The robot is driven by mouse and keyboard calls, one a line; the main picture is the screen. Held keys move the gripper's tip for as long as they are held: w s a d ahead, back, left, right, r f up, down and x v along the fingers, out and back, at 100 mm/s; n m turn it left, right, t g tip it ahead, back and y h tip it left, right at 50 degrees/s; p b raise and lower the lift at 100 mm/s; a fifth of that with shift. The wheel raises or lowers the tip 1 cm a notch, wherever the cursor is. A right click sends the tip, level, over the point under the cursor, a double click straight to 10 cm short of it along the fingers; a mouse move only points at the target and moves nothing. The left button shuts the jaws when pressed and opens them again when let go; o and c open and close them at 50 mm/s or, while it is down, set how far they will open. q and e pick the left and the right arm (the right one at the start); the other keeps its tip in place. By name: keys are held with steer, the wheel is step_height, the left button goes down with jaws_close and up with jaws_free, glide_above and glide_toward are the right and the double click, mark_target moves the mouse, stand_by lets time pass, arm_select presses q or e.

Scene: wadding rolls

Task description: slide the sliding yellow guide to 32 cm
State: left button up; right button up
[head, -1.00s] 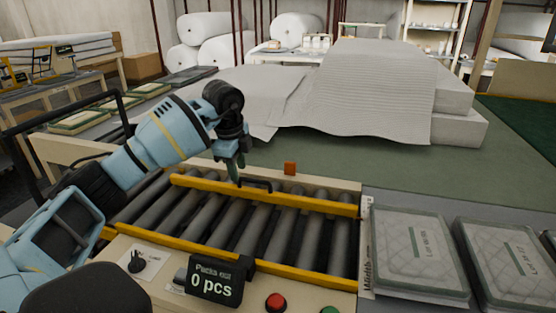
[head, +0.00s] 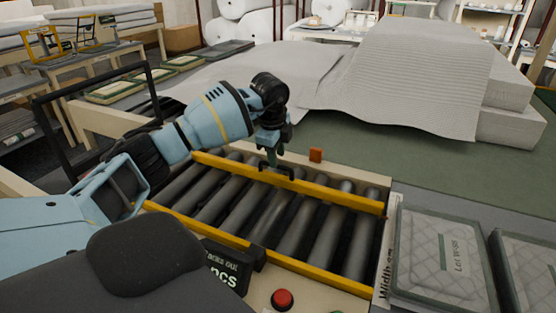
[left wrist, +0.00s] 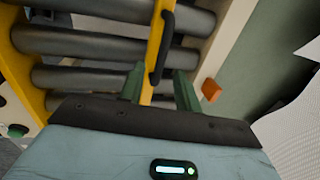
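The sliding yellow guide (head: 330,195) is the far yellow bar lying across the grey rollers, with a black handle (head: 291,172) on it. My left gripper (head: 272,160) is at this handle, pointing down. In the left wrist view my left gripper (left wrist: 159,72) is open, with its two green fingers apart. The black handle (left wrist: 166,45) and the yellow guide (left wrist: 152,60) show between the fingers; I cannot tell whether a finger touches them. A scale strip marked "Width" (head: 387,255) runs along the right edge of the rollers; its numbers are unreadable. My right gripper is not in view.
A near yellow rail (head: 315,275) borders the rollers (head: 268,218). An orange block (head: 315,155) stands on the far frame. A red button (head: 283,299) and a display (head: 229,266) are at the front. Grey wadding (head: 410,80) lies behind.

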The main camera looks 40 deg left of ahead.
mark_target(276, 174)
arm_select(q)
steer(key=shift+w+a+f, duration=0.1)
steer(key=shift+w+f, duration=0.05)
steer(key=shift+f, duration=0.45)
steer(key=shift+w+f, duration=0.1)
steer(key=shift+f, duration=0.5)
jaws_close()
